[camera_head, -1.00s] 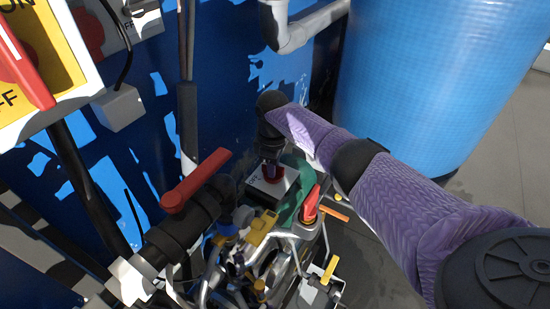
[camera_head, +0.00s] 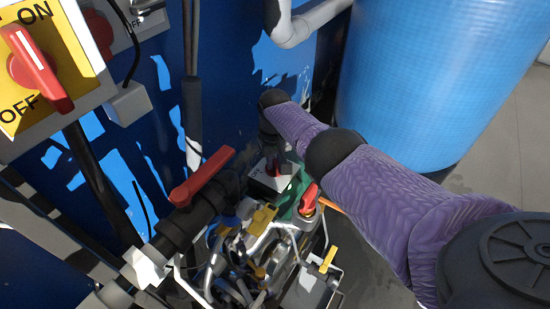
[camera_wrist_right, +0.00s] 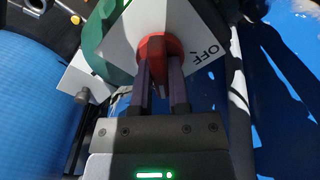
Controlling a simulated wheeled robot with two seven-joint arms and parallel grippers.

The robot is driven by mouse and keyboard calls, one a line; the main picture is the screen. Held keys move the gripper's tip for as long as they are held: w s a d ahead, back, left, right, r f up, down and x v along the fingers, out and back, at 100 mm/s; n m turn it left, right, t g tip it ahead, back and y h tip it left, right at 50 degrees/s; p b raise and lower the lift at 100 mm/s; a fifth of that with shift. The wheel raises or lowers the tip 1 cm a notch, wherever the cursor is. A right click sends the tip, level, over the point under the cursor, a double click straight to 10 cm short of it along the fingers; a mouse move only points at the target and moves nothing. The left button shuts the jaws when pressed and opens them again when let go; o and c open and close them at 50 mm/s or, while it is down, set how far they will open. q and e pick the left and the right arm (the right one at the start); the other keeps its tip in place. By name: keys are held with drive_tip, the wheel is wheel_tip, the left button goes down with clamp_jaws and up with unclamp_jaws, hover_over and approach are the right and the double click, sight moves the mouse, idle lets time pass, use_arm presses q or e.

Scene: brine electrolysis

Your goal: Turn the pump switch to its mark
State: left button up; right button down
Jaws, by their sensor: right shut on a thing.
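The pump switch is a red knob (camera_wrist_right: 157,46) on a white box face (camera_wrist_right: 120,40) with a black "OFF" label, in the right wrist view. It also shows small in the head view (camera_head: 276,172), on a box beside the green pump body. My right gripper (camera_wrist_right: 158,82) is shut on the knob, one finger on each side. In the head view my right gripper (camera_head: 271,155) comes down on the box from above. The fingers hide part of the knob, and I cannot make out its mark. My left gripper is not in view.
A large ON/OFF switch (camera_head: 38,66) is at the top left. A red valve lever (camera_head: 203,176) on a black pipe lies just left of the pump. A red-handled valve (camera_head: 309,198) and crowded tubing are in front. A blue barrel (camera_head: 435,80) stands at right.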

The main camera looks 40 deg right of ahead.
sight(275, 160)
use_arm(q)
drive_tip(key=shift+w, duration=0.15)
use_arm(e)
drive_tip(key=shift+m, duration=0.6)
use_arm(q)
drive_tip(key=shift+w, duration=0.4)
use_arm(e)
drive_tip(key=shift+w, duration=0.1)
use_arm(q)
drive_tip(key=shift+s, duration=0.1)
use_arm(e)
drive_tip(key=c, duration=0.6)
unclamp_jaws()
use_arm(q)
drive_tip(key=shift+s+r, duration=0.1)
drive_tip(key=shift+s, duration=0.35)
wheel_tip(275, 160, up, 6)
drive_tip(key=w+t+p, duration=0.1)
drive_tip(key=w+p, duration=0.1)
drive_tip(key=p, duration=0.5)
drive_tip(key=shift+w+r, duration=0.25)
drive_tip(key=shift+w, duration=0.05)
use_arm(e)
wheel_tip(275, 160, up, 10)
